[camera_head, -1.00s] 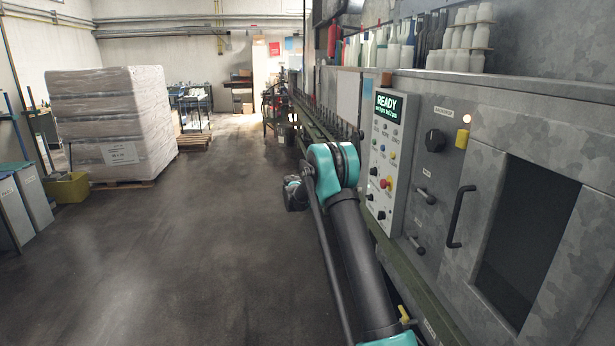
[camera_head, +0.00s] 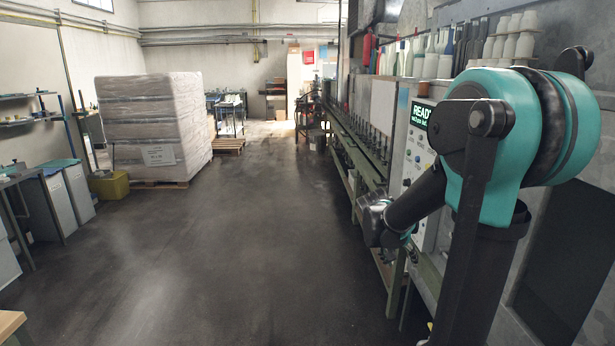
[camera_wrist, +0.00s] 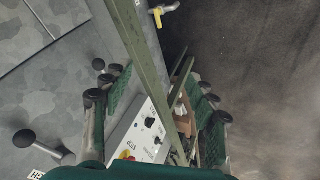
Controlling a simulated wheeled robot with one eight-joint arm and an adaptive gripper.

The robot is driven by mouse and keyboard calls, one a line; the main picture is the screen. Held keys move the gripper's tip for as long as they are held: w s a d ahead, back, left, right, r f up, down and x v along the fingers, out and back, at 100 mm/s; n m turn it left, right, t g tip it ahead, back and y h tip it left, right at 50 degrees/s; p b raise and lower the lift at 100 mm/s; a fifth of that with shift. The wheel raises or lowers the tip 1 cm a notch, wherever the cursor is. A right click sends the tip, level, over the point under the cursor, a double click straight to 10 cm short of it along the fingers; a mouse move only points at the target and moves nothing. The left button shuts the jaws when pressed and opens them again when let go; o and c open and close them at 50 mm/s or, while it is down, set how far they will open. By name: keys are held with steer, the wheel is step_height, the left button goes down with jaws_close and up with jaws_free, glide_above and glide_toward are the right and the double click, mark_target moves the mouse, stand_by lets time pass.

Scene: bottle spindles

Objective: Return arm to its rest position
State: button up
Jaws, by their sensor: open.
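My gripper (camera_wrist: 162,97) shows in the wrist view with its two green-padded fingers spread apart, and I see nothing held between them. My arm (camera_head: 500,150) is folded at a teal joint on the right of the head view. Its forearm points left and down, ending beside the machine's front in the picture. The fingers cannot be made out in the head view. The grey machine (camera_head: 580,230) is partly hidden behind my arm. Its control panel (camera_head: 418,160) shows beside the forearm, and also between and below the fingers in the wrist view (camera_wrist: 140,135).
A row of spindles (camera_head: 362,140) runs along the machine. Bottles (camera_head: 445,50) stand on its upper shelf. A wrapped pallet (camera_head: 155,125), a yellow bin (camera_head: 108,184) and a table corner (camera_head: 10,325) are at left. The floor (camera_head: 220,250) is clear. A yellow-handled valve (camera_wrist: 160,14) shows in the wrist view.

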steer(key=s+a+f+n+y, duration=0.2)
steer(key=s+a+f, duration=0.1)
steer(key=s, duration=0.5)
steer(key=s+a+f+n+t+y, duration=0.1)
steer(key=s+a+f+n+y, duration=0.1)
steer(key=s+a, duration=0.4)
steer(key=s+f+y, duration=0.1)
steer(key=s+f, duration=0.1)
steer(key=s, duration=0.1)
steer(key=shift+s, duration=0.3)
